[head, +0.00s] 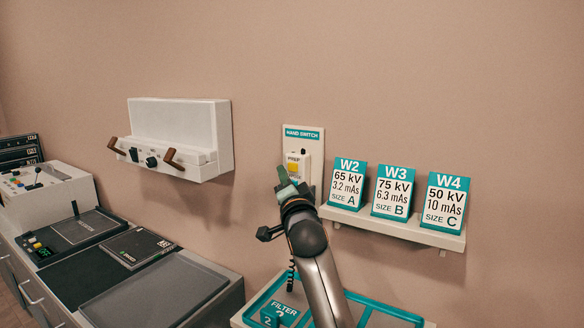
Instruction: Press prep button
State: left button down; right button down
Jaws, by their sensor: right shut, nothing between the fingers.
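The prep button (293,167) is a small yellow square on a white hand switch (306,165), under the word PREP. The switch hangs on a wall plate headed HAND SWITCH (303,133). My right gripper (283,174) is shut and empty, with its teal-tipped fingers just left of and slightly below the yellow button in the picture. I cannot tell whether the fingertips touch the switch. The gripper hides the lower part of the switch. My left gripper is not in view.
A shelf (395,226) right of the switch carries three cards, W2 (346,185), W3 (392,191) and W4 (444,202). A white wall box (181,122) with two brown handles is to the left. Below are a dark console counter (156,293) and a teal tray (385,313) with a FILTER block (281,313).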

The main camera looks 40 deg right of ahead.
aim_at(288, 164)
jog(key=shift+w+d, duration=0.2)
jog(key=shift+d, duration=0.45)
dwell(0.6)
jog(key=shift+w+d, duration=0.1)
jog(key=shift+d, duration=0.05)
dwell(0.9)
jog(key=shift+w+d, duration=0.1)
jog(key=shift+d, duration=0.15)
jog(key=shift+w+d+p, duration=0.2)
jog(key=shift+d+p, duration=0.2)
jog(key=shift+d, duration=0.1)
dwell(0.8)
jog(key=shift+a, duration=0.1)
jog(key=shift+s+a, duration=0.4)
jog(key=shift+a, duration=0.4)
